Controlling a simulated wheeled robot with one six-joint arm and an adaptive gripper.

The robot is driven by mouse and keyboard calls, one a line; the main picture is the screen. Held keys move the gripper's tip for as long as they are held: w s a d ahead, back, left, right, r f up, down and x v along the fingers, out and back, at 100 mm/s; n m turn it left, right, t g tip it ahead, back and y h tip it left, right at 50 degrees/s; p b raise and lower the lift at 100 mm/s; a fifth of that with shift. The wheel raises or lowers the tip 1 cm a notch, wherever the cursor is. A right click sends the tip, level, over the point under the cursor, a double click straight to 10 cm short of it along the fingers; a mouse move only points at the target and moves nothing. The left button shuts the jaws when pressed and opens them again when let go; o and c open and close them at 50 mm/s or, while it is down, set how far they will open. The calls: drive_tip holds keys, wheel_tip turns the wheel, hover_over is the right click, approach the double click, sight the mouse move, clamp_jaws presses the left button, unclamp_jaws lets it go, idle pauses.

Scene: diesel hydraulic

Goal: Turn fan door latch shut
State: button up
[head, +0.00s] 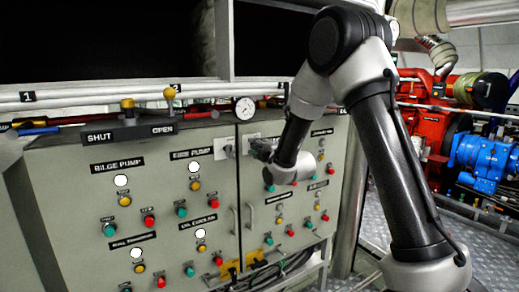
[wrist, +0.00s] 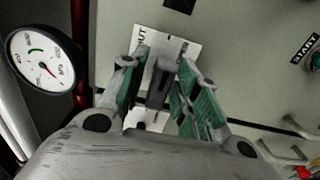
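The latch (wrist: 158,85) is a grey bar on a white label plate (wrist: 178,50), on the grey cabinet front in the wrist view. Part of the plate's lettering shows and seems to read "OUT"; the rest is hidden. My gripper (wrist: 165,85) has its two green-padded fingers on either side of the latch, with a gap seen at least on the right; contact cannot be told. In the head view my gripper (head: 260,150) is at the upper left of the right cabinet door (head: 290,235), beside the door seam, and largely covers the latch there.
A second white plate with a grey latch (head: 226,149) is on the left door (head: 70,200). A pressure gauge (head: 245,108) and pipes run above the cabinet. Buttons, lamps and door handles (head: 249,215) lie below. Red and blue machinery (head: 485,160) stands at the right.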

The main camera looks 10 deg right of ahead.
drive_tip(key=shift+w, duration=0.1)
drive_tip(key=shift+w+a, duration=0.25)
drive_tip(key=shift+w, duration=0.4)
drive_tip(key=shift+w+a+r, duration=0.15)
drive_tip(key=shift+w+r, duration=0.1)
drive_tip(key=shift+w, duration=0.15)
drive_tip(key=o, duration=0.6)
drive_tip(key=shift+w+a+f, duration=0.15)
drive_tip(key=shift+w+a, duration=0.05)
drive_tip(key=shift+w, duration=0.4)
drive_tip(key=shift+c, duration=0.2)
drive_tip(key=shift+s, duration=0.1)
drive_tip(key=shift+c, duration=0.3)
drive_tip(key=shift+s+d, duration=0.2)
drive_tip(key=shift+s, duration=0.25)
drive_tip(key=c, duration=0.5)
drive_tip(key=shift+v, duration=1.25)
drive_tip(key=shift+f, duration=0.1)
